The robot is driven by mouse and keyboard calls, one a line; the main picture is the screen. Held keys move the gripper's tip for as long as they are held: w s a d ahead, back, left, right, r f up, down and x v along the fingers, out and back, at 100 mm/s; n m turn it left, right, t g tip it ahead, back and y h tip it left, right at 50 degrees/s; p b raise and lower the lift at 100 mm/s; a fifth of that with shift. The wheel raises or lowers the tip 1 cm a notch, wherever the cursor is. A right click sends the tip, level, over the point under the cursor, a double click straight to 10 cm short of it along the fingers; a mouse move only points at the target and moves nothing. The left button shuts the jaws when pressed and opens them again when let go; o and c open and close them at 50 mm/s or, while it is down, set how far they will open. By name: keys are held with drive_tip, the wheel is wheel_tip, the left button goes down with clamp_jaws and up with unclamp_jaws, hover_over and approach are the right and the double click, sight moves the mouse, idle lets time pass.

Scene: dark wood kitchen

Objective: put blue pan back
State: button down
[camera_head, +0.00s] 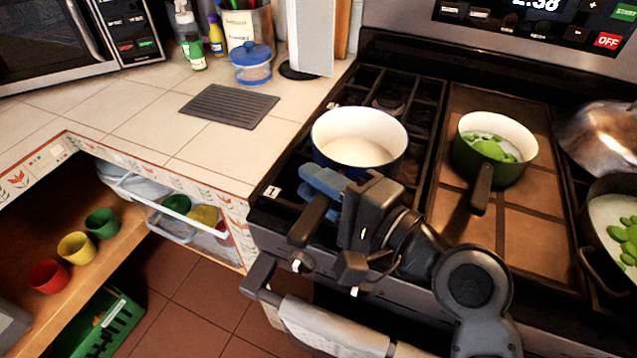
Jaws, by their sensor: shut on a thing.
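The blue pan (358,140) is white inside with a dark blue outside. It sits on or just above the left burner grate of the stove; I cannot tell whether it touches the grate. Its blue handle (327,183) points toward the front left. My gripper (325,205) is at the front edge of the stove, shut on this handle. My fingers and wrist hide part of the handle and the pan's front side.
A green pot (493,149) stands on the middle griddle. A dark pan (612,235) and a metal lid (601,137) are at the right. The tiled counter (130,110) holds a grey mat (228,106) and a blue-lidded jar (251,64). Open shelves lie below.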

drive_tip(key=shift+f, duration=0.3)
drive_tip(key=c, duration=1)
unclamp_jaws()
drive_tip(key=shift+f, duration=0.1)
drive_tip(key=shift+r, duration=0.35)
drive_tip(key=b+v, duration=0.2)
drive_tip(key=v, duration=1)
drive_tip(key=shift+r, duration=0.1)
